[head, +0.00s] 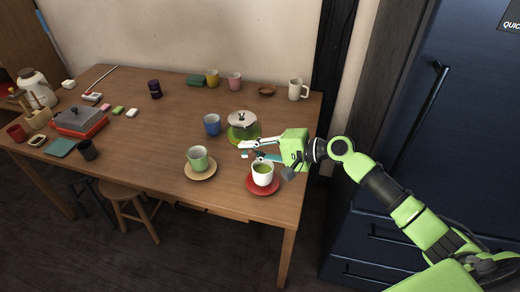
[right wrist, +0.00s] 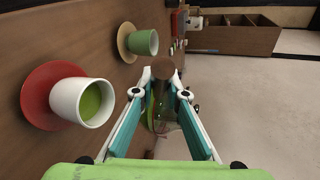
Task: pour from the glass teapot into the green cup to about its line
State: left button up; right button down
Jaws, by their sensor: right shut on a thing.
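The glass teapot (head: 243,132) with green liquid and a dark-knobbed lid is upright at the right of the table. My right gripper (head: 246,149) reaches it from the right and is shut on its handle. In the right wrist view a brown round end (right wrist: 163,68) shows between the fingertips, with green-tinted glass behind; I cannot tell whether the teapot touches the table. The green cup (head: 198,157) stands upright on a tan saucer (head: 200,172), left of and nearer than the gripper. It also shows in the right wrist view (right wrist: 143,42). Its line and fill level are unclear. My left gripper is out of view.
A white cup (head: 263,174) of green liquid stands on a red saucer (head: 263,188), close below my right gripper. A blue cup (head: 212,124) is left of the teapot. Mugs stand along the back edge. The table's middle is mostly clear.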

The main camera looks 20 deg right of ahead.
jog(key=a+p, duration=0.2)
jog(key=p, duration=0.1)
jog(key=shift+s+a+r+h+p, duration=0.2)
jog(key=shift+a+r+h+p, duration=0.05)
jog(key=shift+a+h+p, duration=0.15)
pick_arm(q)
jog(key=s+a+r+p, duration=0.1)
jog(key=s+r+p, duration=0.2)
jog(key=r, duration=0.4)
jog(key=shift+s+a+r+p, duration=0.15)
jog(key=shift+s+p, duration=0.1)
jog(key=shift+p, duration=0.05)
pick_arm(e)
jog(key=shift+n+g+h, duration=0.5)
jog(key=shift+h, duration=0.2)
jog(key=f, duration=0.1)
jog(key=a+f, duration=0.2)
jog(key=shift+w+a+f, duration=0.2)
jog(key=shift+w+f, duration=0.05)
jog(key=shift+f, duration=0.1)
pick_arm(q)
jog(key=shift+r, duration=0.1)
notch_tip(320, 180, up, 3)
jog(key=p, duration=0.2)
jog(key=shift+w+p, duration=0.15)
jog(key=shift+p, duration=0.25)
pick_arm(e)
jog(key=shift+r+h, duration=0.2)
jog(key=shift+h, duration=0.1)
